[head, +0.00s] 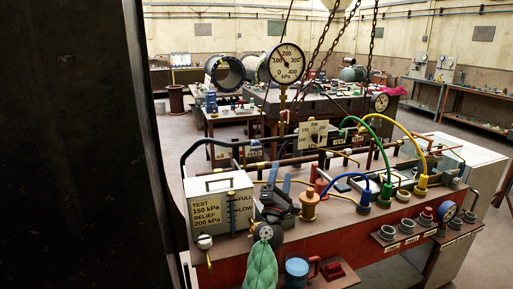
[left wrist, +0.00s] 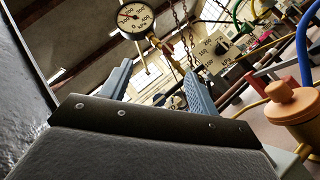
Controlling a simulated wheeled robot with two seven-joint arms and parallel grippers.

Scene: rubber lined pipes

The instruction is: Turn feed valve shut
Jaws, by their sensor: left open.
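No label I can read names the feed valve. A pale plate with printed marks and a dark central handle (head: 313,135) stands over the pipes behind the bench front; it also shows in the left wrist view (left wrist: 222,53). I cannot tell the handle's exact setting. My left gripper (head: 280,172) has two blue-grey fingers apart with nothing between them, in front of and left of the plate. The fingers also show in the left wrist view (left wrist: 157,72), pointing away toward the pipes. An orange capped fitting (head: 309,203) is just right of the gripper; it is close in the wrist view (left wrist: 294,108). My right gripper is not seen.
A round gauge (head: 286,63) rises above the pipes. A labelled tank (head: 220,207) stands left of the gripper. Blue (head: 351,176), green and yellow hoses arch on the right. Chains (head: 320,45) hang behind. A green ribbed thing (head: 262,268) is at the bench front.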

